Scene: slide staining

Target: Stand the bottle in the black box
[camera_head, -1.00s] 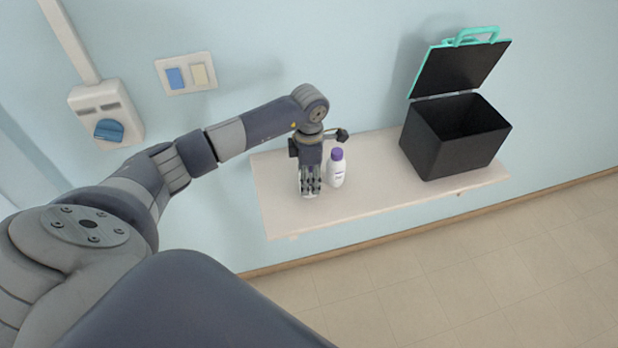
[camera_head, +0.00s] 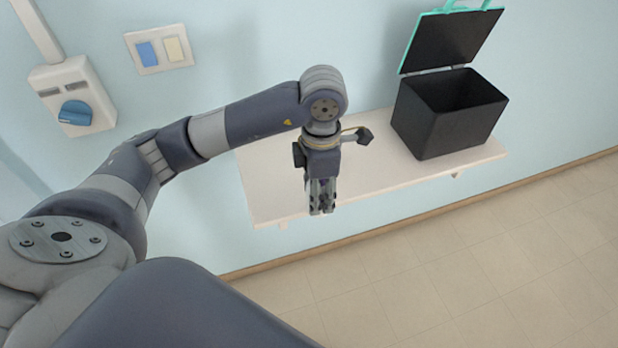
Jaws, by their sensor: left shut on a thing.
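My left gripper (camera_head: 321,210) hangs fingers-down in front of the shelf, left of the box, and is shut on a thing. That thing is hidden by the fingers and wrist; it is most likely the bottle, but I cannot make out its shape. No bottle shows on the open part of the shelf. The black box (camera_head: 450,127) stands on the right part of the shelf, clear of the gripper. Its lid (camera_head: 447,42), with a turquoise rim and handle, is up, and its mouth is open. My right gripper is not in view.
The pale shelf (camera_head: 270,180) is clear between gripper and box. A wall switch plate (camera_head: 159,49) and a grey box with a blue knob (camera_head: 73,98) are on the wall at left. The tiled floor (camera_head: 450,255) is open below.

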